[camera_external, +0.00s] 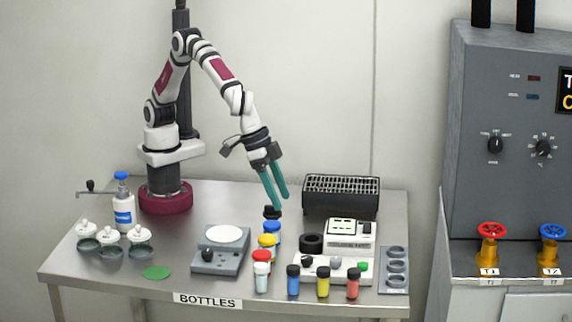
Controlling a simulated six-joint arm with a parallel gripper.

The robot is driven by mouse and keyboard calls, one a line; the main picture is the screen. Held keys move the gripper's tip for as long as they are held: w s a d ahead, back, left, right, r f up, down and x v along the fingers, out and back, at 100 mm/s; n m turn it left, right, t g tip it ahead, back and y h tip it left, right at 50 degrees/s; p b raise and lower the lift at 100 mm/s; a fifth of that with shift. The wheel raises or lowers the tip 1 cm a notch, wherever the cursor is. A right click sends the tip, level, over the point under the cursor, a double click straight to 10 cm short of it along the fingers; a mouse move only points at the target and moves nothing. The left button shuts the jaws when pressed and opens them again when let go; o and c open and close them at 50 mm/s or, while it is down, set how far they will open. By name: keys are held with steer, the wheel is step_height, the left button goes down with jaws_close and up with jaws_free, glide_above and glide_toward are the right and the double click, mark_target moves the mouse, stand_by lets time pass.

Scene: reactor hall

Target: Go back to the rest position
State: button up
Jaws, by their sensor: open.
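My gripper (275,205) has two green fingers pointing down, spread a little apart. Its tips are just above or beside a black-capped bottle (272,212) at the back of a row; I cannot tell whether they touch it. In front of that bottle stand a blue-capped bottle (272,229), a yellow-capped bottle (267,243) and a red-capped bottle (261,257). No object shows between the fingers. My arm arches over from its base at the back left of the table.
A scale (220,250) stands left of the bottles. A black rack (340,194) and a white device (350,233) stand to the right. Small blue, yellow and red vials (323,282) line the front. A bottle with a blue cap (123,205) is at left. The metal table (205,215) is bare near my base.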

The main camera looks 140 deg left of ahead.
steer(key=s+r+m+g, duration=0.1)
steer(key=s+r+m, duration=0.25)
steer(key=s, duration=0.95)
steer(key=s+r+m+g, duration=0.1)
steer(key=s+r+m, duration=0.25)
steer(key=s, duration=0.85)
steer(key=s+f+m+g, duration=0.1)
steer(key=s+f+m, duration=0.1)
steer(key=s, duration=0.5)
steer(key=s+f+m, duration=0.1)
steer(key=s+m, duration=0.2)
steer(key=s, duration=0.4)
steer(key=shift+f+m+g+h, duration=0.35)
steer(key=shift+m+g+h, duration=0.05)
